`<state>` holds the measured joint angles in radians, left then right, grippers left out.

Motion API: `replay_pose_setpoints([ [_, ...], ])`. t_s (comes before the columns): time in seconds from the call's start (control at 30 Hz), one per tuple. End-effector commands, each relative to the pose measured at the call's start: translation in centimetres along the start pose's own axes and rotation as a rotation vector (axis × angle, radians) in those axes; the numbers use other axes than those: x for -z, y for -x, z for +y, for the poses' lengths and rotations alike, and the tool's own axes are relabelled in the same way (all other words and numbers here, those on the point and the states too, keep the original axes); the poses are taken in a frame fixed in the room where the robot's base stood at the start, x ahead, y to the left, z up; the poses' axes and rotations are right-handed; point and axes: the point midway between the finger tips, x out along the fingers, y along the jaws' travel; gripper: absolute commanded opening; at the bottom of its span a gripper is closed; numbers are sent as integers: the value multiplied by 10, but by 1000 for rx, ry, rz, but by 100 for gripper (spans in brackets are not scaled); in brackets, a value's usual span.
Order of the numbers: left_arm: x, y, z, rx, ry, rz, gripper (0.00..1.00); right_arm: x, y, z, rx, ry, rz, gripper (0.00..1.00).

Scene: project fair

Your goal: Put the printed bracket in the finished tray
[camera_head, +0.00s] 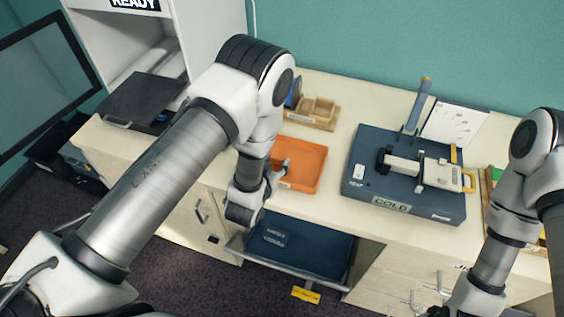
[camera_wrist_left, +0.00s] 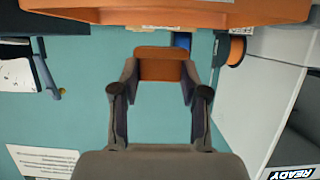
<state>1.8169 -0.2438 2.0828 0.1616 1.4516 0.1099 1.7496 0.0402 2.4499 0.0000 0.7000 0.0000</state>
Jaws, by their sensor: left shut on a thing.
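My left gripper (camera_wrist_left: 160,95) is shut on an orange-brown piece, which I take to be the printed bracket (camera_wrist_left: 160,70), held between its fingertips in the left wrist view. In the head view the left gripper (camera_head: 279,176) is at the left side of an orange tray (camera_head: 312,155) on the bench; the bracket cannot be made out there. The orange tray's rim also shows at the top of the left wrist view (camera_wrist_left: 120,12). I cannot read a label marking it as the finished tray. My right gripper (camera_head: 440,311) is mostly cut off at the bottom edge.
A dark blue machine labelled COLD (camera_head: 430,209) stands right of the tray, with a pale tool on top. A wooden holder (camera_head: 316,113) stands behind the tray. Below the bench front is an open blue drawer (camera_head: 300,246). A READY cabinet (camera_head: 205,30) stands at the left.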

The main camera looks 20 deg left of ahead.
Motion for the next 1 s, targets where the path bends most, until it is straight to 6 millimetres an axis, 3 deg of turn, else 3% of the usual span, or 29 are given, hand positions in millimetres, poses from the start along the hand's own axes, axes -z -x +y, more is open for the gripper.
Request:
replay_pose_setpoints([
  [0.1, 7, -32, 0, 1, 1, 5, 25, 0, -12, 0, 0, 0, 0, 52],
  [0.23, 9, -47, -1, 1, 1, 0, 25, 0, -16, 0, 0, 0, 0, 52],
  [0.4, -20, -58, 0, 1, 1, -2, 25, 0, -38, 0, 0, 0, 0, 52],
  [1.0, -30, -62, 0, 1, 0, -1, 25, 0, -46, 0, 0, 0, 0, 52],
])
